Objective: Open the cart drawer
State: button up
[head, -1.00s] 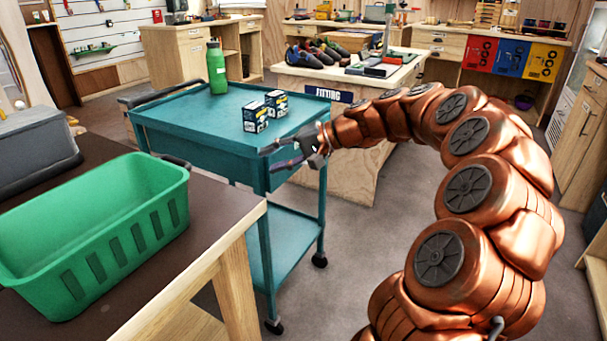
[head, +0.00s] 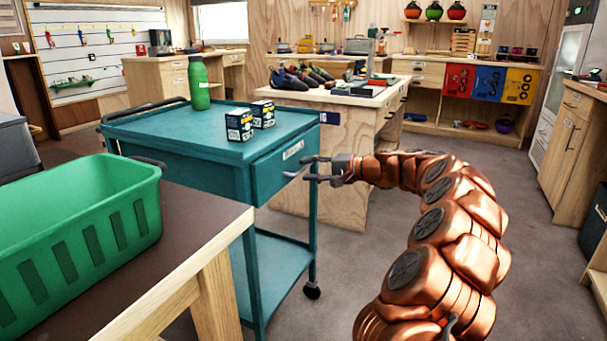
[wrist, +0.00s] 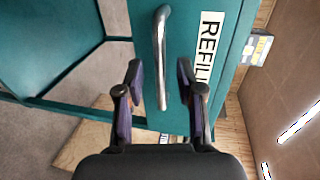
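The teal cart (head: 190,135) stands left of centre in the head view. Its drawer front (head: 285,165) faces my gripper and looks closed. In the wrist view the drawer front (wrist: 230,30) carries a white label reading "REFIL", cut off or partly hidden, and a curved metal handle (wrist: 161,60). My gripper (head: 298,170) is at the drawer front in the head view. In the wrist view my gripper (wrist: 158,85) is open, its two fingers on either side of the handle's lower end. I see no finger contact with the handle.
A green bottle (head: 199,83) and two small boxes (head: 240,124) stand on the cart top. A green basket (head: 85,235) sits on the table (head: 200,215) at the left. A wooden counter (head: 340,140) stands behind the cart. Grey floor is open to the right.

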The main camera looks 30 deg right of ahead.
jog(key=shift+x, duration=1.2)
jog(key=shift+c, duration=0.2)
grip_shut()
